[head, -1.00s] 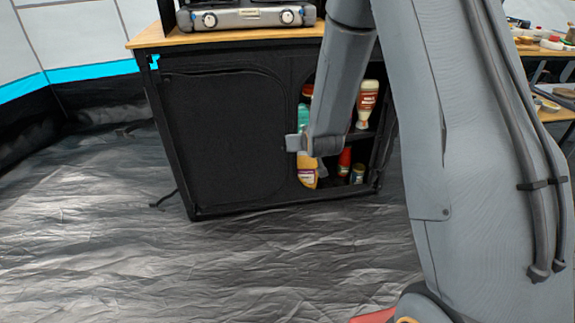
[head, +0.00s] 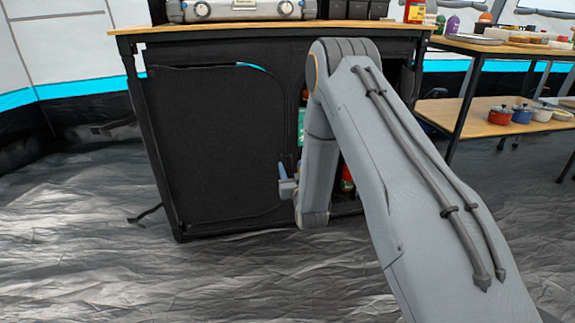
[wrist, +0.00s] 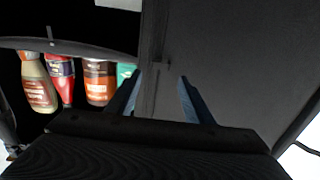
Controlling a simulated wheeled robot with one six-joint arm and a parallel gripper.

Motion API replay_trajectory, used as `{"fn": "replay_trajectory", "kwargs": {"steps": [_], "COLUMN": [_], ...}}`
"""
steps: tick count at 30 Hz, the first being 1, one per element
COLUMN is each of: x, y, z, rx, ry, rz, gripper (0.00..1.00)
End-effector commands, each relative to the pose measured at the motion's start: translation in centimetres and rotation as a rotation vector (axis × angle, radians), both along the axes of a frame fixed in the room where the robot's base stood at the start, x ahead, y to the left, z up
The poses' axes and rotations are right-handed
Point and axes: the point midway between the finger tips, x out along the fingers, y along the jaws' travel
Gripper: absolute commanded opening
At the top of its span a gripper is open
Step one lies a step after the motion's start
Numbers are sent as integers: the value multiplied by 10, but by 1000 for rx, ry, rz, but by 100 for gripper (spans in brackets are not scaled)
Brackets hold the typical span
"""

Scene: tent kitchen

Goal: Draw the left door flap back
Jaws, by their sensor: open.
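The left door flap (head: 215,145) is a black fabric panel covering the left half of the black cabinet's front. A thin blue sliver shows along its top right corner. My gripper (head: 285,182) is at the lower part of the flap's right edge. In the wrist view the flap (wrist: 225,55) fills the right side as a dark grey sheet.
The right compartment stands open with several bottles (wrist: 98,82), partly hidden by my arm. A stove (head: 243,10) stands on the wooden cabinet top (head: 345,25). A table (head: 472,45) with food and pots is at the right. The crinkled floor (head: 90,250) in front is clear.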

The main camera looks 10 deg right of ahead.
Motion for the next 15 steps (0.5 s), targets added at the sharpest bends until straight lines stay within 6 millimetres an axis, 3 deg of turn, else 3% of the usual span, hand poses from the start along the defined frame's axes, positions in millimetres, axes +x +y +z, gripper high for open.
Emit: {"fn": "replay_trajectory", "kwargs": {"steps": [7,15], "x": [39,58], "y": [0,0], "z": [-2,0], "rx": [0,0], "ry": [-2,1], "rz": [0,0], "gripper": [47,47]}}
